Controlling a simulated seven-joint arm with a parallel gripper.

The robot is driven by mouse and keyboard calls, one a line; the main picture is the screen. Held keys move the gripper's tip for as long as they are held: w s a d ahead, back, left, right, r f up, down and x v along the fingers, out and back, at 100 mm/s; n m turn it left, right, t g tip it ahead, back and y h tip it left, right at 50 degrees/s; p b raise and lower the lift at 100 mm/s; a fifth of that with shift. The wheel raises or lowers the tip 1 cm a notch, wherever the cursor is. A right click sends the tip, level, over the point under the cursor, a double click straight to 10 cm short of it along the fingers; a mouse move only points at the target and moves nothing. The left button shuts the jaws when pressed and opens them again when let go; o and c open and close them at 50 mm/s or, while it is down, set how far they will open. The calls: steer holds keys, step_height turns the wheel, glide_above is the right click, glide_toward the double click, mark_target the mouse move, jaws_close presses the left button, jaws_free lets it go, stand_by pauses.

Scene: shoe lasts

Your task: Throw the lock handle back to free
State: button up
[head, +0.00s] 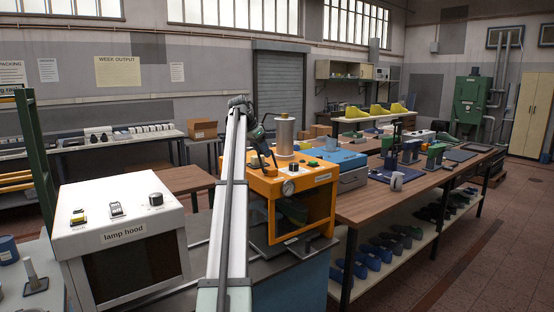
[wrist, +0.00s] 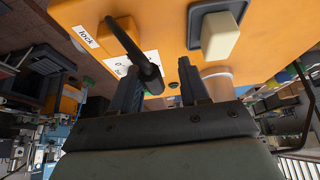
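The lock handle (wrist: 130,42) is a black lever on the orange machine's face in the wrist view, beside a white label reading "lock" (wrist: 84,36). It slants from upper left down to a thicker dark end. My gripper (wrist: 161,84) has its two dark fingers apart, with a gap between them. The handle's thick end shows by the left finger, overlapping the gap in the picture; I cannot tell if they touch. In the head view my gripper is at the orange machine (head: 262,185), over its top left part, and the handle cannot be made out clearly.
A beige block-shaped switch (wrist: 220,35) sits right of the handle. A metal cylinder (head: 285,136) stands on the machine's top. A white lamp hood (head: 122,240) is at left, a blue case (head: 345,170) and a wooden bench (head: 385,205) at right.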

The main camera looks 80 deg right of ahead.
steer(key=shift+s+a, duration=0.25)
steer(key=v, duration=0.7)
stand_by(0.5)
steer(key=shift+c, duration=0.2)
stand_by(0.9)
